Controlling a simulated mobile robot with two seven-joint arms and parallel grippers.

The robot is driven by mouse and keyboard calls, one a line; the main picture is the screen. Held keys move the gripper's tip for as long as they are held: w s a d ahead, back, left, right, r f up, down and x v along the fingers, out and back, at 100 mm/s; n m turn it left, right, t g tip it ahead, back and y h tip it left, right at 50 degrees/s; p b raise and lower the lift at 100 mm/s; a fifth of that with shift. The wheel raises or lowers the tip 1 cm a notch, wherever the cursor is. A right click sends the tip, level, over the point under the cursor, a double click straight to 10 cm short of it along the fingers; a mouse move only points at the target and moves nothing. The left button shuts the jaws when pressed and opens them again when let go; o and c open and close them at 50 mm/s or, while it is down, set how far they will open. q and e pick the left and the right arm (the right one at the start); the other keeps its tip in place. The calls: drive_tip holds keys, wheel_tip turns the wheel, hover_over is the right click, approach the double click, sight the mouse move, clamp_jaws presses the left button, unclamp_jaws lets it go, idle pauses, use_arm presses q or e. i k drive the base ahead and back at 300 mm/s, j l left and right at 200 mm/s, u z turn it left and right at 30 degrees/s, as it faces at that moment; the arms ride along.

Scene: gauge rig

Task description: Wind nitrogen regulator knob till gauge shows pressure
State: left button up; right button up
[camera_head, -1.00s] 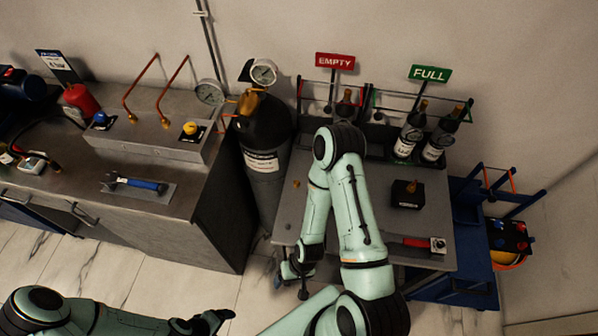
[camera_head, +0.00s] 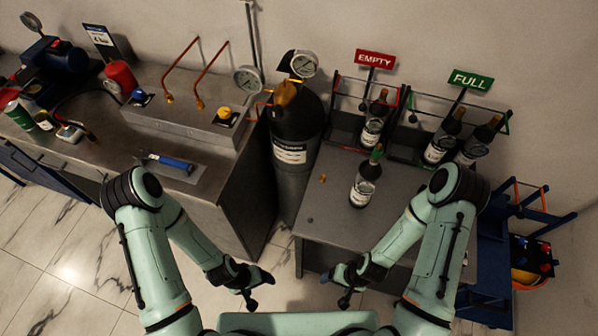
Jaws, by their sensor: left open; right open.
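A black gas cylinder (camera_head: 294,123) stands between the bench and the grey table. A brass regulator (camera_head: 285,93) sits on its top, with a white round gauge (camera_head: 304,64) above it. The gauge's needle is too small to read, and I cannot make out the knob clearly. A second round gauge (camera_head: 247,79) stands at the manifold box to the left. My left gripper (camera_head: 254,291) is open and empty, low in front of the bench and well below the regulator. My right gripper (camera_head: 345,291) is open and empty, low in front of the table.
A bottle (camera_head: 365,187) stands upright on the table (camera_head: 330,215). Bottles stand in racks under the EMPTY sign (camera_head: 375,58) and FULL sign (camera_head: 470,80). The manifold box (camera_head: 180,132) has a yellow knob (camera_head: 225,113) and a blue knob (camera_head: 139,96). A blue-handled tool (camera_head: 172,162) lies on the bench.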

sight(275, 113)
drive_tip(key=k+j+u, duration=0.1)
drive_tip(key=j+u, duration=0.2)
drive_tip(key=k+j+u, duration=0.1)
drive_tip(key=j+u, duration=0.5)
drive_tip(key=j, duration=0.15)
drive_tip(key=z, duration=1.3)
drive_tip(key=k+l, duration=0.05)
